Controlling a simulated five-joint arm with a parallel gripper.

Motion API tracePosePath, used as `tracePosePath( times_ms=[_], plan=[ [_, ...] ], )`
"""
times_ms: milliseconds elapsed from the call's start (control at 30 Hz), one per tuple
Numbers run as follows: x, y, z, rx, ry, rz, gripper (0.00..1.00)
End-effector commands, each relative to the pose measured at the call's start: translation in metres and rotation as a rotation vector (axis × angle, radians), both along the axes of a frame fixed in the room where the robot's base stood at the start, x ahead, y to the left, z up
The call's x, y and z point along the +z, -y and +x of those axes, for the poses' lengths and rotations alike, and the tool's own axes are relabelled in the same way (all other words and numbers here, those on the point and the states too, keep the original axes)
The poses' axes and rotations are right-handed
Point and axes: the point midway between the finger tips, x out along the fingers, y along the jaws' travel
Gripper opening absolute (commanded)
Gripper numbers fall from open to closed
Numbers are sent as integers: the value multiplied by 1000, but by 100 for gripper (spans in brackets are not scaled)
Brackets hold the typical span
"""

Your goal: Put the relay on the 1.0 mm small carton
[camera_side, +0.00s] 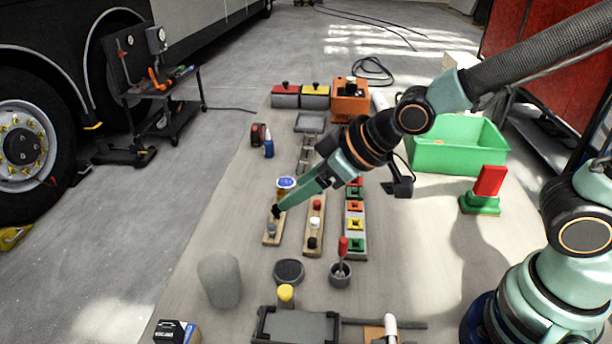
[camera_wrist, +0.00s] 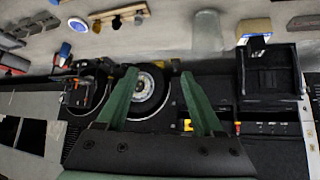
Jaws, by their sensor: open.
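My gripper (camera_side: 277,211) points down and left over the left wooden strip (camera_side: 272,238), its green fingers side-on in the side view. In the wrist view the two fingers of my gripper (camera_wrist: 159,72) stand apart with nothing between them. Small dark and grey pieces sit on that strip near the fingertips; contact is unclear. I cannot tell which piece is the relay. A small carton (camera_side: 177,332) with a dark top, white print and blue side is cut off at the lower left; its size marking is unreadable. A tan and blue box (camera_wrist: 254,30) in the wrist view may be the same one.
A grey cylinder (camera_side: 219,279) stands at the left table edge, between the strips and the carton. A second wooden strip (camera_side: 314,232) and a strip of coloured blocks (camera_side: 356,222) lie to the right. A green bin (camera_side: 455,158) stands farther right, and a red-handled tool stands in a cup (camera_side: 341,275).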

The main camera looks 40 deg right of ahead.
Motion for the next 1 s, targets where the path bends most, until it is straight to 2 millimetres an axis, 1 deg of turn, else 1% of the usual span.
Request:
tracePosePath(
  times_ms=[33, 67, 100, 200, 300, 333, 400, 500, 1000],
  plan=[
    [16, 32, 3, -79, -16, -7, 69],
    [22, 49, 1, -120, -36, -15, 69],
    [29, 70, -4, -171, -63, -24, 69],
    [44, 116, -21, -287, -127, -41, 69],
    [55, 146, -41, -373, -179, -50, 69],
    [57, 153, -46, -392, -193, -51, 69],
    [61, 163, -56, -425, -215, -54, 69],
    [62, 170, -64, -448, -235, -56, 69],
    [62, 170, -65, -449, -240, -57, 69]
  ],
)
